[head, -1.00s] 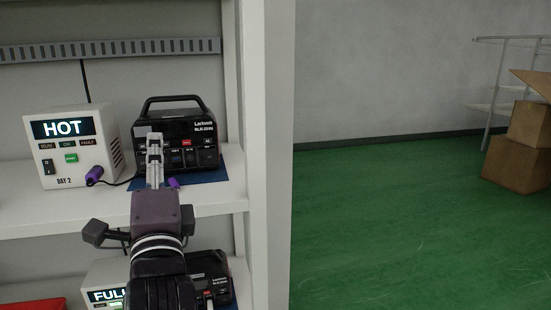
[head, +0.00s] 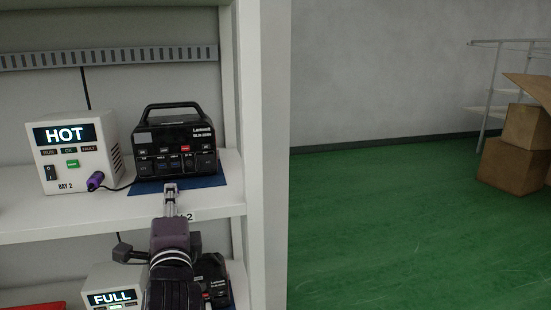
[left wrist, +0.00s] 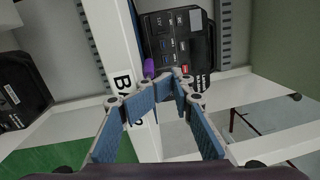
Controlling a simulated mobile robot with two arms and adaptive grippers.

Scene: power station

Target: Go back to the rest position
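My left gripper (head: 171,188) is in front of the middle shelf's front edge, below the black power station (head: 177,148). Its fingertips (left wrist: 171,76) come together in the left wrist view with nothing visible between them. The power station, with its carry handle, stands upright on a blue mat (head: 207,182); it also shows in the left wrist view (left wrist: 176,40). A purple piece (left wrist: 149,68) shows beside the station there; the gripper seems to hide it in the head view. My right gripper is not in view.
A white box (head: 72,150) reading HOT stands left of the station, with a purple plug (head: 96,181) and cable at its front. Below is another box (head: 112,298) reading FULL. A white shelf post (head: 262,150) stands to the right, then open green floor (head: 390,230) and cardboard boxes (head: 512,165).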

